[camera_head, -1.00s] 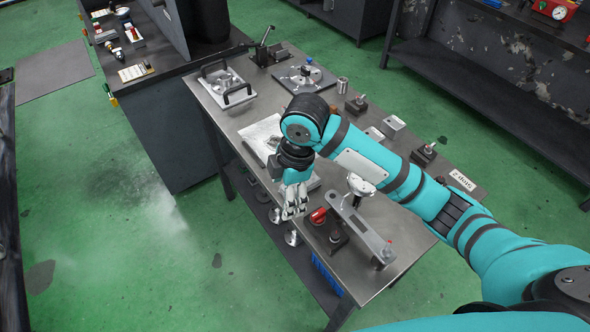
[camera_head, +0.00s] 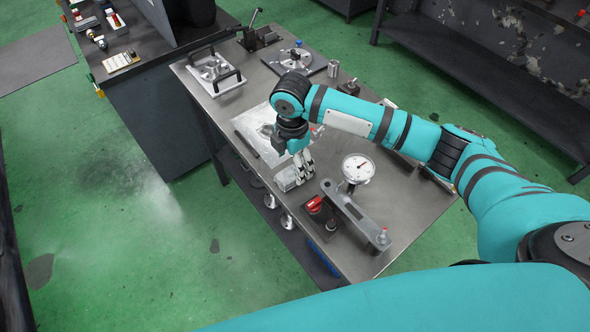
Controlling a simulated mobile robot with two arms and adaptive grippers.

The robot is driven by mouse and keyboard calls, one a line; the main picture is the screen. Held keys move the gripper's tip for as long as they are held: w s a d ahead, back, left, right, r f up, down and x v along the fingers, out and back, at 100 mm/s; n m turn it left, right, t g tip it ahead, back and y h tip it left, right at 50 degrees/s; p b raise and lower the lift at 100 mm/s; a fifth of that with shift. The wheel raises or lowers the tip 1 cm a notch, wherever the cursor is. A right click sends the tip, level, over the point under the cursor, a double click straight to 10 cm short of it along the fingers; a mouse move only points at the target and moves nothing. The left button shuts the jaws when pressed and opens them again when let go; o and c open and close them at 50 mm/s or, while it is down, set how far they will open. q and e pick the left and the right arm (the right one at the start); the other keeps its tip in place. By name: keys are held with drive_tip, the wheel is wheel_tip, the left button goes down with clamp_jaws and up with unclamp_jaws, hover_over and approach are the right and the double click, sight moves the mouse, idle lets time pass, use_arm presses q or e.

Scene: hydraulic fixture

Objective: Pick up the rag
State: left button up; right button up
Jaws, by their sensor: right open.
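A small pale, crumpled-looking item (camera_head: 286,180), which looks like the rag, lies near the front edge of the metal table (camera_head: 400,215). It is partly behind my right gripper, so its full shape is hard to tell. My right gripper (camera_head: 304,172) points down just right of it, with its fingers open. I see nothing held between them, and I cannot tell whether they touch the item. My left gripper is not in view.
A dial gauge (camera_head: 358,168) and a grey bar fixture (camera_head: 352,212) stand right of the gripper, with a red-topped block (camera_head: 316,205) in front. A handled tray (camera_head: 215,72) is farther back.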

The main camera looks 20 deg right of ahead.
sight(292, 172)
drive_tip(key=shift+f, duration=0.55)
drive_tip(key=shift+w+f+p, duration=0.1)
drive_tip(key=shift+f+p, duration=0.25)
drive_tip(key=f, duration=0.2)
drive_tip(key=f+p, duration=0.1)
drive_tip(key=shift+w+d+f, duration=0.15)
drive_tip(key=shift+w+f, duration=0.15)
drive_tip(key=shift+f, duration=0.4)
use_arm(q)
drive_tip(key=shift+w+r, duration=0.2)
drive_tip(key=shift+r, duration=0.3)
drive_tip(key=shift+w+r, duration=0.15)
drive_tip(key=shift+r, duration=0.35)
use_arm(e)
drive_tip(key=shift+c, duration=0.3)
drive_tip(key=shift+c, duration=1.1)
drive_tip(key=c, duration=1)
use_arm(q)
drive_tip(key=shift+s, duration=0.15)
use_arm(e)
drive_tip(key=shift+o, duration=0.2)
